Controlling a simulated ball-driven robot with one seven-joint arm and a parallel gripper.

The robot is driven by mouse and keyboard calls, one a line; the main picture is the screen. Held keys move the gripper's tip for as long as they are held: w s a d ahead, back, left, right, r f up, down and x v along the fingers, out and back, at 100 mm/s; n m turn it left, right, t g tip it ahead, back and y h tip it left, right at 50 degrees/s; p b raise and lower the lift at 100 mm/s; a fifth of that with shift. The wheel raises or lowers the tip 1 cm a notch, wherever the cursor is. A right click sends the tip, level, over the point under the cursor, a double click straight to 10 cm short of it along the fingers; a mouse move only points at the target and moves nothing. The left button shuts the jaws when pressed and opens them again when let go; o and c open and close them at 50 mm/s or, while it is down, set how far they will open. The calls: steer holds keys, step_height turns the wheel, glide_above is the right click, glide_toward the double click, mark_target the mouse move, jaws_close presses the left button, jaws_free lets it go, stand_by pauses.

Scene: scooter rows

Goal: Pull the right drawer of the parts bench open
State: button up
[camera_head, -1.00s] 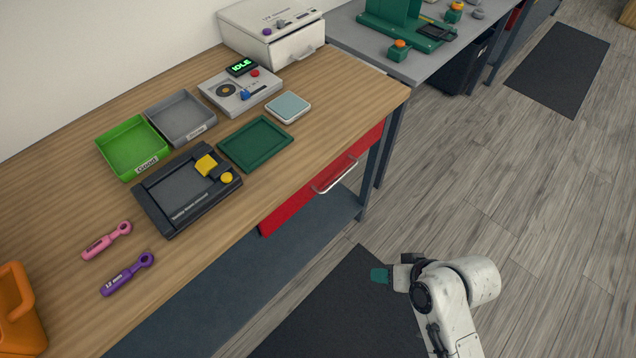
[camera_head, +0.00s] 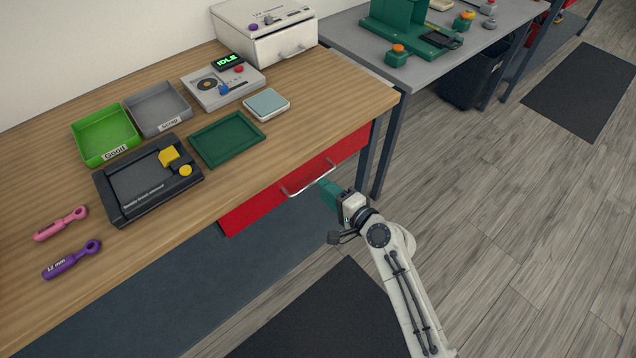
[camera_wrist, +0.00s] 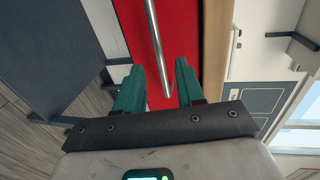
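The right drawer of the parts bench has a red front (camera_head: 262,198) under the wooden top and looks closed. Its silver bar handle (camera_head: 297,185) runs along the front. My gripper (camera_head: 325,188) is close to the right part of the handle. In the wrist view the green fingers of my gripper (camera_wrist: 158,85) are apart, with a gap between them. The handle (camera_wrist: 154,40) reaches toward that gap from above, its end near the fingertips, against the red drawer front (camera_wrist: 188,30). I cannot tell whether a finger touches it.
The wooden bench top (camera_head: 300,130) carries a green tray (camera_head: 227,139), a black fixture (camera_head: 130,200) and a green bin (camera_head: 100,140). A bench leg (camera_head: 366,155) stands right of the drawer. Open floor lies to the right, with a dark mat (camera_head: 320,315) in front.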

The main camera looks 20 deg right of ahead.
steer(key=shift+x, duration=2.15)
jaws_close()
